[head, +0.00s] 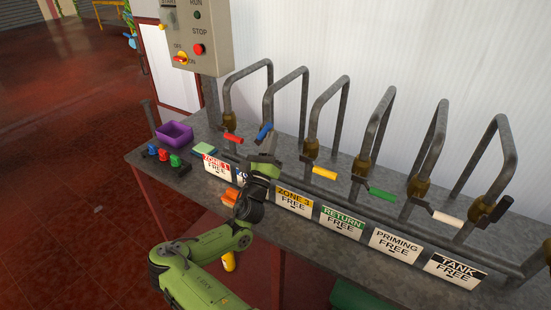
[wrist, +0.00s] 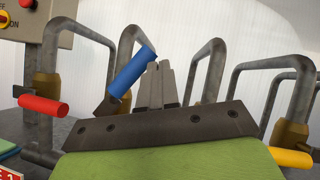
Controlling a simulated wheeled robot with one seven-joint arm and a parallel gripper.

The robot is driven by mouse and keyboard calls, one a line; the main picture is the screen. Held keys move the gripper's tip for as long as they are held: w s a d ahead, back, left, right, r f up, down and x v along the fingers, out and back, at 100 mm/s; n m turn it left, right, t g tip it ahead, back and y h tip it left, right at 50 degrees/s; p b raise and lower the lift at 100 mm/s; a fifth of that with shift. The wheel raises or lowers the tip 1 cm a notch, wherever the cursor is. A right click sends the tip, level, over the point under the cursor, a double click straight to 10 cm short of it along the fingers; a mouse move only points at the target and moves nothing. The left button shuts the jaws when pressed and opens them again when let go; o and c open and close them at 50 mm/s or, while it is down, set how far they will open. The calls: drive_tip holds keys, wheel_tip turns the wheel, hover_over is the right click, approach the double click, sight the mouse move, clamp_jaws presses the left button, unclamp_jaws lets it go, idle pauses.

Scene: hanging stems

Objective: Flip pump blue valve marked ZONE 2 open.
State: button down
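The blue valve handle (head: 265,132) sits on the second pipe from the left and is tilted up at a slant. In the wrist view the blue handle (wrist: 133,72) rises to the upper right, just left of my fingers. Its sign is mostly hidden behind my arm, so the ZONE 2 marking cannot be read. My gripper (head: 268,145) is just below and beside the blue handle in the head view. In the wrist view my gripper's fingers (wrist: 158,85) are close together with nothing seen between them. Whether they touch the handle is unclear.
A red handle (head: 233,138) is close on the left, a yellow handle (head: 324,173) on the right. Green (head: 382,195), white and black handles follow. Pipe loops stand behind. A purple bin (head: 174,134) and control box (head: 197,35) are at the left.

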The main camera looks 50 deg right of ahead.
drive_tip(key=shift+w+r+n+t+p, duration=0.15)
drive_tip(key=shift+w+r+n+p, duration=0.25)
drive_tip(key=shift+r+p, duration=0.25)
drive_tip(key=shift+w+r+n+t+p, duration=0.15)
drive_tip(key=shift+w+r+n+p, duration=0.15)
drive_tip(key=shift+w+r+p, duration=0.25)
drive_tip(key=shift+w+a+r+p, duration=0.1)
drive_tip(key=shift+w+r+p, duration=0.15)
drive_tip(key=shift+w, duration=0.25)
drive_tip(key=shift+w+a+r+p, duration=0.15)
drive_tip(key=shift+w+p, duration=0.15)
drive_tip(key=shift+w, duration=0.2)
drive_tip(key=shift+w+d+r+p, duration=0.1)
drive_tip(key=shift+w+r+p, duration=0.15)
drive_tip(key=shift+w, duration=0.35)
drive_tip(key=shift+f, duration=0.1)
